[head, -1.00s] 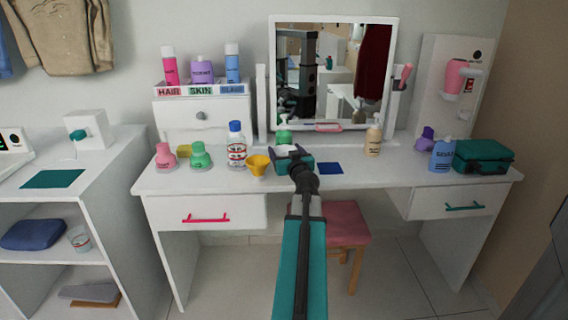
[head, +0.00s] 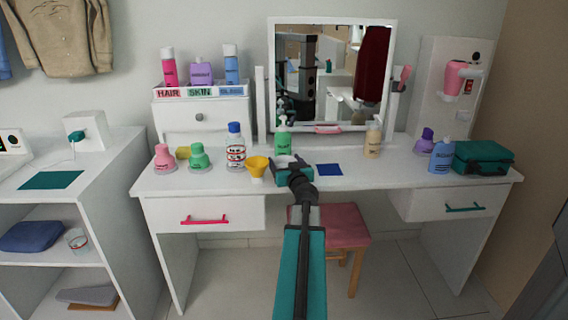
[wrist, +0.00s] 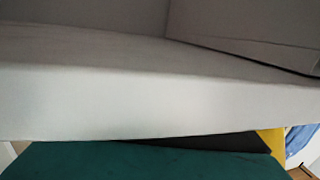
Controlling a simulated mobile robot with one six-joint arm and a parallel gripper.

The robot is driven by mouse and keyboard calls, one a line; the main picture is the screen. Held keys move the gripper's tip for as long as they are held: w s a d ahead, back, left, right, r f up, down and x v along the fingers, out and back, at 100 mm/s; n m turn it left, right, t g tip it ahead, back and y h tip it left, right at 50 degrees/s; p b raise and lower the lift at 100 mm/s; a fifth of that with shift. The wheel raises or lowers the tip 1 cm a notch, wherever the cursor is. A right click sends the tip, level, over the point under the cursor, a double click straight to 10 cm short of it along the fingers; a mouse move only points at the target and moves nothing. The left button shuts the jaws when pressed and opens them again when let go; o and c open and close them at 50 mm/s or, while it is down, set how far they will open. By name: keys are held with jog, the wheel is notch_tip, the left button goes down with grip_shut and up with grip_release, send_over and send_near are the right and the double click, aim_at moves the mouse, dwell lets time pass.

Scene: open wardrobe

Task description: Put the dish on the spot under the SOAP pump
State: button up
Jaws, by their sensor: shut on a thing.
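My gripper (head: 292,168) is over the front middle of the white vanity top (head: 400,174), with its teal jaws shut on a small whitish thing (head: 286,161), probably the dish. Its shape is mostly hidden. A green pump bottle (head: 282,143) stands just behind my gripper, and a tan pump bottle (head: 373,142) stands to the right. A blue pump bottle (head: 441,156) is further right. I cannot read which label says SOAP. A flat blue square (head: 330,169) lies right of my gripper. In the wrist view a pale surface (wrist: 150,95) fills most of the picture.
A yellow funnel-like cup (head: 257,166) is close on my gripper's left, beside a white bottle (head: 236,150). Green (head: 199,158) and pink (head: 164,159) bottles stand further left. The mirror (head: 331,75) is behind. A teal case (head: 483,158) sits at right. The top around the blue square is clear.

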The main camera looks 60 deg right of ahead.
jog(key=shift+f, duration=0.1)
jog(key=o, duration=1.1)
